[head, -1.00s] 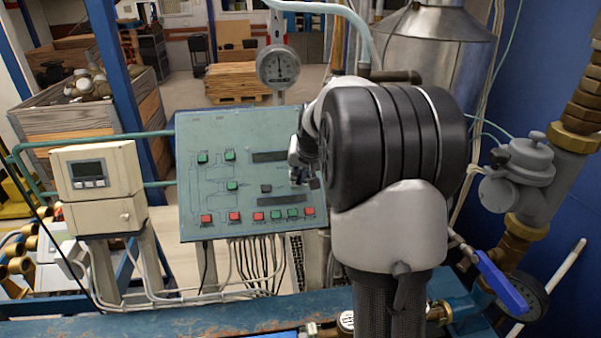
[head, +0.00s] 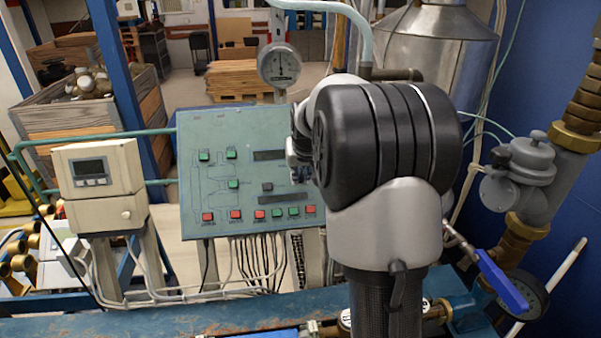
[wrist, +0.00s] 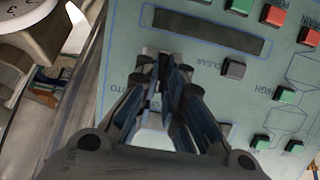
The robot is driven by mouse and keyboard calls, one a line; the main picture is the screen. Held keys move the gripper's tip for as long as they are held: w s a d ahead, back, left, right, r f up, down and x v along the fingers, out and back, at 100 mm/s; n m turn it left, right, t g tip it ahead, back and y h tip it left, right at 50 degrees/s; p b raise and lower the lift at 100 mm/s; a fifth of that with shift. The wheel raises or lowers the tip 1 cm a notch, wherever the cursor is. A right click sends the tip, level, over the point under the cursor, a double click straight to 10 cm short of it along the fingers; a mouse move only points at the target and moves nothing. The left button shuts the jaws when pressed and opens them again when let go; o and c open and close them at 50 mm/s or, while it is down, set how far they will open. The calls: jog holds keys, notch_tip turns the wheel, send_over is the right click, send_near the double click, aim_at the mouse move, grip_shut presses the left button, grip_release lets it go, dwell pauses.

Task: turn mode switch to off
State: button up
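The green control panel (head: 218,130) stands behind my arm in the head view and fills much of the wrist view (wrist: 120,50). The mode switch cannot be made out; my gripper and arm cover that part of the panel. My gripper (wrist: 166,72) is in front of the panel face, beside a partly covered label ending in "TO". Its two fingers are close together with a narrow gap, and whether anything is between them is hidden. In the head view only a small part of the gripper shows at the panel's right side.
A grey "CLEAR" button (wrist: 233,68) and a dark display window (wrist: 208,32) lie close to the fingers. Red and green buttons line the panel's lower edge. A beige meter box (head: 98,180) stands left, a round gauge (head: 279,64) above, and a blue-handled valve (head: 500,280) right.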

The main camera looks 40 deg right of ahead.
jog(key=o, duration=0.5)
jog(key=shift+f, duration=0.1)
jog(key=shift+c, duration=0.2)
jog(key=v, duration=1.2)
jog(key=shift+a, duration=0.1)
jog(key=s+a+f+n+y+b, duration=0.15)
jog(key=s+a+f+b, duration=0.3)
jog(key=s+a, duration=0.5)
jog(key=s+a+f+n+y+b, duration=0.1)
jog(key=s+a+f+n+b, duration=0.3)
jog(key=s+a, duration=0.6)
jog(key=s+a+f+g+b, duration=0.1)
jog(key=s+a+f+b, duration=0.1)
jog(key=s+a+f, duration=0.3)
jog(key=s+f, duration=0.3)
jog(key=f, duration=0.1)
jog(key=shift+s, duration=0.35)
